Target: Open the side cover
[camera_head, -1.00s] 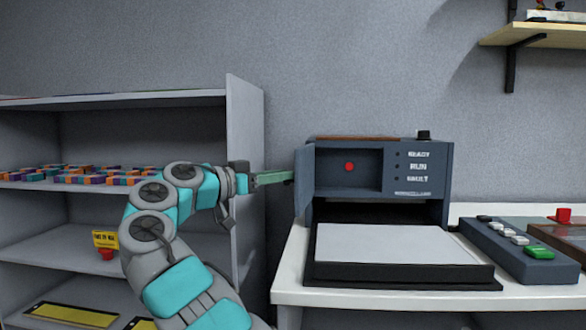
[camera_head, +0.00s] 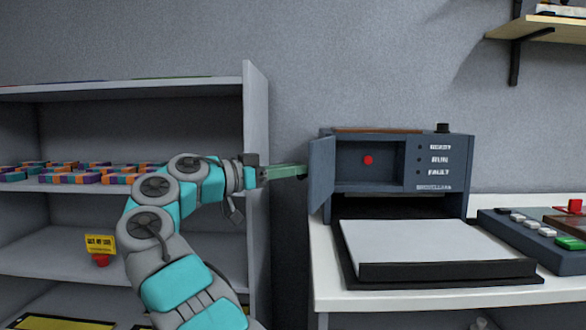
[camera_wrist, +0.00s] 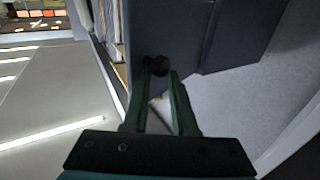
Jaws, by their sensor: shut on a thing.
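The side cover (camera_head: 321,175) is a dark blue-grey panel at the left edge of the dark machine (camera_head: 454,170). It stands swung open to the left, and the compartment (camera_head: 385,178) behind it shows a red round button (camera_head: 368,160). My gripper (camera_head: 302,171) reaches the cover's outer face from the left. In the wrist view, the green fingers of my gripper (camera_wrist: 160,80) close around a small dark knob (camera_wrist: 159,65) on the cover (camera_wrist: 165,30). The knob is mostly hidden in the head view.
A grey shelf unit (camera_head: 254,120) with coloured blocks stands close on the left, beside my arm. A flat tray-like part (camera_head: 440,270) juts from the machine's front on the white table (camera_head: 410,298). A button panel (camera_head: 535,240) lies to the right. A wall shelf (camera_head: 540,27) hangs above.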

